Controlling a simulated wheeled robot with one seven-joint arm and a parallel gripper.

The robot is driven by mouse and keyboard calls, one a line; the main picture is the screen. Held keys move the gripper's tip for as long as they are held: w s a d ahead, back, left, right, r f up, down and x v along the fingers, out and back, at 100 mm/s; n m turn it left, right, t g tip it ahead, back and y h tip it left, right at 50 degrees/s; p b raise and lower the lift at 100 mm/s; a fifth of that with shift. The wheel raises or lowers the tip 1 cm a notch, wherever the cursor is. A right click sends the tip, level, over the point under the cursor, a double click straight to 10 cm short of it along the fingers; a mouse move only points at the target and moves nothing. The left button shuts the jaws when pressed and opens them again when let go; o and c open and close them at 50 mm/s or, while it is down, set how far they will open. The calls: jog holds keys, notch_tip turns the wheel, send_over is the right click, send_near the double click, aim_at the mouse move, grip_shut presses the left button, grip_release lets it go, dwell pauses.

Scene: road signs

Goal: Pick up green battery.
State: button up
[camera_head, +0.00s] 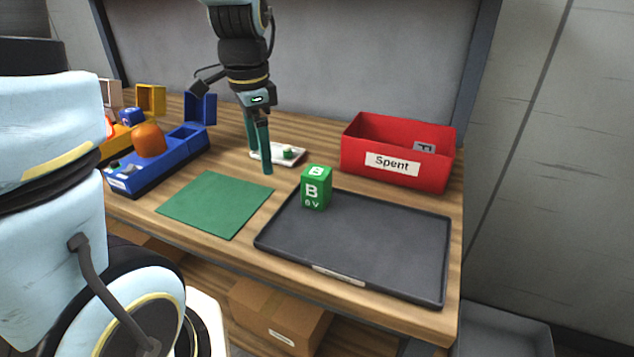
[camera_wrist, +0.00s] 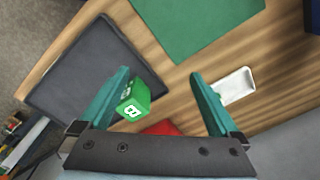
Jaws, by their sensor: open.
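The green battery (camera_head: 316,188) is a boxy block marked "B" and "6V" or similar. It stands upright on the back left corner of the dark tray (camera_head: 380,248). My gripper (camera_head: 259,160) points down with its fingers apart and empty, to the left of and behind the battery. In the wrist view my gripper (camera_wrist: 158,77) shows two teal fingers, with the green battery (camera_wrist: 133,103) close beside the left finger, which overlaps its edge in the picture. I see no contact in the head view.
A red "Spent" bin (camera_head: 390,165) holds a grey item (camera_head: 424,147). A white dish (camera_head: 296,158) with a small green thing lies behind the battery. A green mat (camera_head: 217,203) is bare. A blue tray (camera_head: 165,165) with an orange object (camera_head: 148,140) stands left.

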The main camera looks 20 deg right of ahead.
aim_at(317, 171)
jog(key=s+d+r+m, duration=0.1)
jog(key=d+m, duration=0.2)
jog(key=s+d+r+m, duration=0.1)
jog(key=d+m, duration=0.2)
jog(key=s+d+r+m+p, duration=0.1)
jog(key=d+r+m, duration=0.1)
jog(key=d+m, duration=0.1)
jog(key=shift+s+d+r+m, duration=0.15)
jog(key=shift+d+m, duration=0.15)
jog(key=shift+d, duration=0.2)
jog(key=shift+d+f, duration=0.1)
jog(key=shift+f, duration=0.25)
notch_tip(317, 171, down, 10)
jog(key=shift+f+p, duration=0.1)
jog(key=shift+p, duration=1.15)
grip_shut()
